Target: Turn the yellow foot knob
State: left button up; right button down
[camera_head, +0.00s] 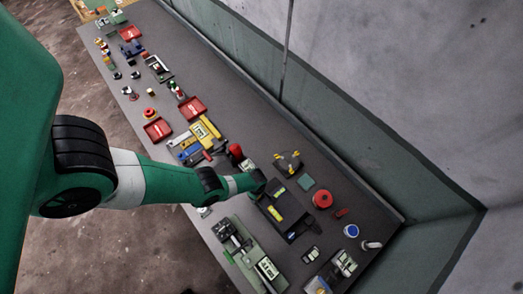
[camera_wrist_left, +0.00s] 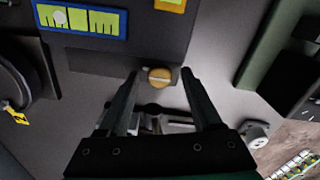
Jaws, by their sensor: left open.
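A small round yellow-orange knob (camera_wrist_left: 159,77) sits at the lower edge of a dark box (camera_wrist_left: 130,60) in the left wrist view. I take it for the yellow foot knob. My left gripper (camera_wrist_left: 160,80) is open, with one finger on each side of the knob in the picture; I cannot tell whether they touch it or how far away it is. In the head view my left gripper (camera_head: 259,184) is small, over the near end of a black device (camera_head: 287,212) with yellow marks. The foot knob cannot be made out there.
The dark box carries a blue-framed yellow-green panel (camera_wrist_left: 82,19) and an orange piece (camera_wrist_left: 170,5) at the top edge. The long grey bench (camera_head: 345,207) is crowded, with a wall behind.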

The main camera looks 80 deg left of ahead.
pick_arm(q)
jog(key=shift+c, duration=0.3)
grip_shut()
jog(key=shift+m, duration=0.4)
jog(key=m, duration=0.8)
jog(key=shift+b, duration=0.4)
jog(key=shift+m, duration=0.4)
jog(key=shift+o, duration=0.3)
grip_release()
